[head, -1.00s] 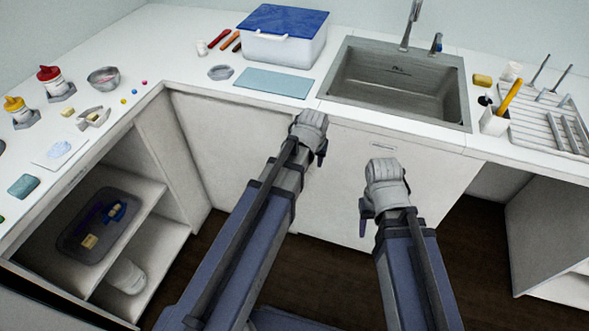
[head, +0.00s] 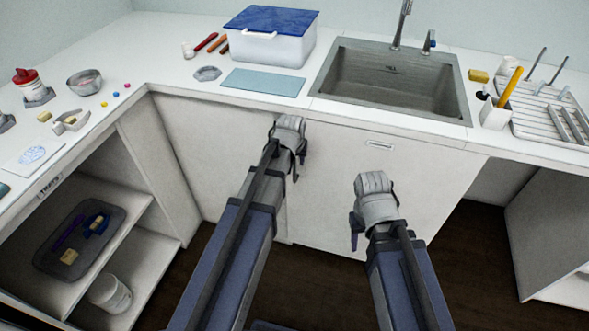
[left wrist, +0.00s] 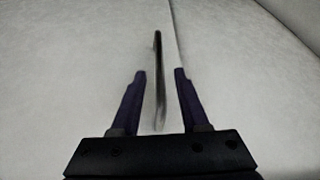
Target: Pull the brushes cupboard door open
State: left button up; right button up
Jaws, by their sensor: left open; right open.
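Two pale cupboard fronts meet below the counter: a left door (head: 215,150) and a sink-side door (head: 335,165), which carries a small label plate (head: 380,145) too small to read. I cannot tell by lettering which is the brushes cupboard. Both look closed. My left gripper (head: 300,168) is open near their meeting edge. In the left wrist view, a dark upright bar handle (left wrist: 158,85) stands between its open fingers (left wrist: 160,73), apart from both, just left of the door seam (left wrist: 176,45). In the head view my arm hides this handle. My right gripper (head: 355,243) is open and empty before the sink-side door.
At left, an open shelf unit holds a grey tray (head: 45,262) and a white tub (head: 110,293). The counter above bears a blue-lidded box (head: 268,45), a sink (head: 390,90) and a drying rack (head: 545,125). Dark floor (head: 320,280) below is clear.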

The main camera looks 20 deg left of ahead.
pick_arm(q)
jog(key=b+x, duration=0.1)
jog(key=x, duration=0.1)
jog(key=shift+w+f+b, duration=0.1)
jog(key=shift+f+b, duration=0.2)
jog(key=shift+f, duration=0.1)
pick_arm(e)
notch_tip(320, 180, down, 2)
jog(key=shift+f, duration=0.25)
pick_arm(q)
grip_shut()
dwell(0.8)
